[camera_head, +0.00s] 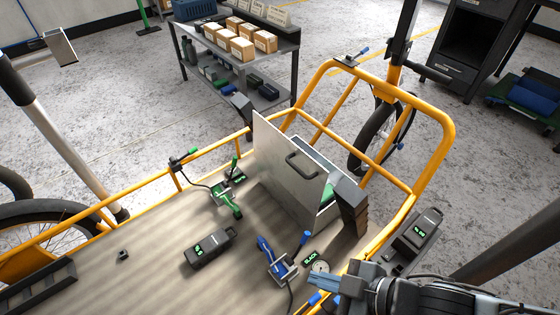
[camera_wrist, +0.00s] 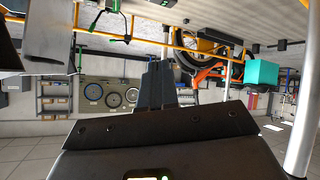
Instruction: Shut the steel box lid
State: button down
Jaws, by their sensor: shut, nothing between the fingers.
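The steel box (camera_head: 325,213) stands on the bike's wooden bed. Its lid (camera_head: 280,165) is open and stands steeply tilted, with a dark handle (camera_head: 302,166) on its face. Part of the inside shows behind the lid, with something green in it; the lid hides the rest. My gripper (camera_head: 318,283) is at the lower right, in front of the box and apart from the lid. Its fingers point left and are shut and empty. In the wrist view the shut fingers (camera_wrist: 158,85) show in the middle.
An orange rail (camera_head: 440,150) surrounds the bed (camera_head: 140,270). A dark block (camera_head: 350,205) stands at the box's right corner. A blue-handled clamp (camera_head: 275,260), a green clamp (camera_head: 225,198) and a black device (camera_head: 208,248) lie near the box. A shelf table (camera_head: 235,65) stands behind.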

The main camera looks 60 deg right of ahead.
jog(key=w+d+f+g+h, duration=0.3)
jog(key=w+d+f, duration=0.15)
jog(key=f, duration=0.55)
jog(key=m+g+h+p, duration=0.2)
jog(key=m+g+h, duration=0.5)
jog(key=g+h, duration=0.65)
send_near(301, 151)
jog(key=w+a+r+g+y, duration=0.1)
jog(key=w+a+g+y, duration=0.1)
jog(key=w+a, duration=0.3)
jog(key=x, duration=0.9)
jog(key=s+x, duration=0.1)
jog(key=x, duration=0.3)
jog(key=shift+s+r, duration=0.1)
jog(key=shift+r, duration=0.15)
